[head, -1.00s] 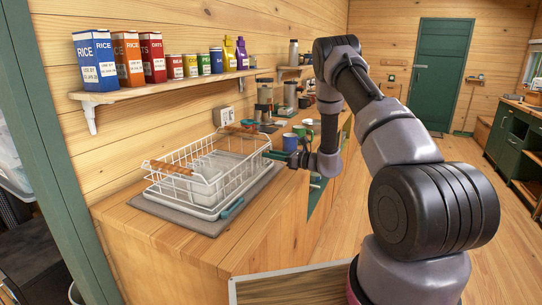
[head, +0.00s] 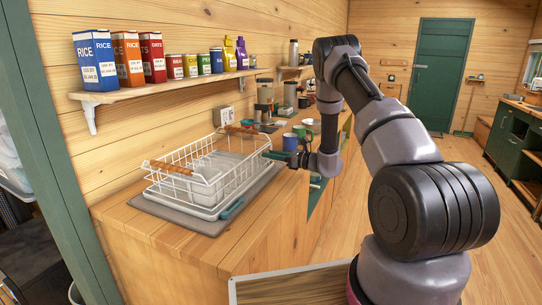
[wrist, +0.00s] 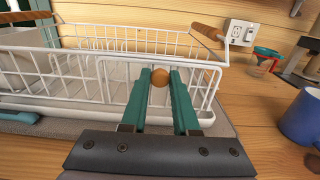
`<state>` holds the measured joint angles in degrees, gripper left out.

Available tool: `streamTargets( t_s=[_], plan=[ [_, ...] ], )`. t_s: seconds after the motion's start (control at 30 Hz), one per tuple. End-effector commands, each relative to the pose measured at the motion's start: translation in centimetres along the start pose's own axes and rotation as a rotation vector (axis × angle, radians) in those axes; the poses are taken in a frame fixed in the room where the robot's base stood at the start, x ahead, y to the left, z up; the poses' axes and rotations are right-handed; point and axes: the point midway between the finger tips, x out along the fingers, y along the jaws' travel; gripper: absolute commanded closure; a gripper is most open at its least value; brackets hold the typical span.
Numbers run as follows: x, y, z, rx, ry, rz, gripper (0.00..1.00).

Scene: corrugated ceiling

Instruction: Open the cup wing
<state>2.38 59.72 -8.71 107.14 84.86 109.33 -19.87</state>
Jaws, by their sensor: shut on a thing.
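The white wire dish rack (head: 168,183) stands on a grey mat on the wooden counter. It also shows in the wrist view (wrist: 82,42). The cup wing (wrist: 213,88) is a white wire frame that looks upright against the rack's near side. A round wooden knob (wrist: 160,77) sits at it. My gripper (wrist: 161,76) has its teal fingers on either side of the knob, shut on it at the tips. In the head view my gripper (head: 268,154) reaches the rack's right end; the knob is hidden there.
A blue mug (wrist: 300,118) stands on the counter right of my gripper. A wall socket (wrist: 240,32) and a measuring cup (wrist: 264,60) are behind. A shelf (head: 150,90) with boxes and tins hangs above the rack.

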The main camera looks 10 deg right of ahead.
Motion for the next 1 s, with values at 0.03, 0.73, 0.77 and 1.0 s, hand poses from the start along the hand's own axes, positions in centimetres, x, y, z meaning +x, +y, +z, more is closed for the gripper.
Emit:
streamTargets(
  t_s=[0.03,0.73,0.77,1.0],
  plan=[
    [0.0,0.0,0.0,0.000,0.000,-0.001,1.00],
    [-2.3,0.0,-2.2,0.003,-0.390,-0.001,1.00],
    [-2.3,0.0,-2.2,0.003,-0.398,-0.001,1.00],
    [-2.4,0.1,-2.2,0.000,-0.410,0.000,1.00]
  ],
)
